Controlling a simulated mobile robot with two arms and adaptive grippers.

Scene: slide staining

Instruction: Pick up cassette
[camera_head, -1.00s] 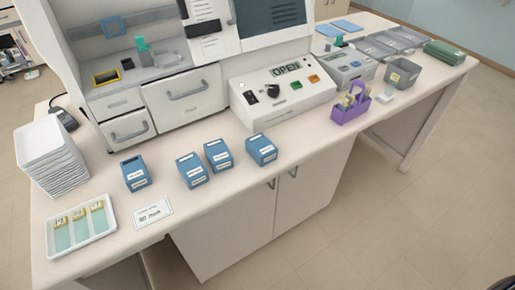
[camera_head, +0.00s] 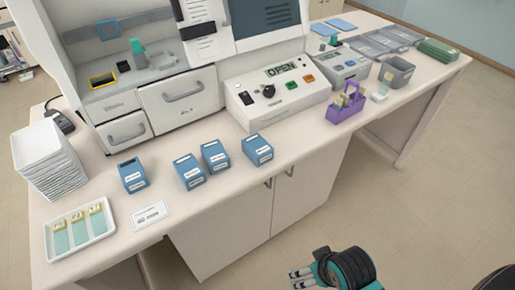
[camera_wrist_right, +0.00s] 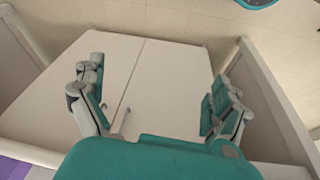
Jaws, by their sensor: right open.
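No single item is clearly marked as the cassette. Several blue labelled boxes stand on the counter: one at the left (camera_head: 133,175), two in the middle (camera_head: 189,171) (camera_head: 215,157) and one at the right (camera_head: 257,150). A purple handled rack (camera_head: 343,114) holding slides stands farther right. My right gripper (camera_head: 312,270) is low in front of the cabinet, away from all of these. In the wrist view its two fingers are spread wide and empty (camera_wrist_right: 157,105), facing white cabinet doors. My left gripper is not in view.
A white tray with yellow-ended slides (camera_head: 107,226), a tray stack (camera_head: 47,158) and a card (camera_head: 150,214) are at the left. The staining machine (camera_head: 275,92) reads OPEN. A grey bin (camera_head: 398,73) stands at the right. The counter front edge has some clear room.

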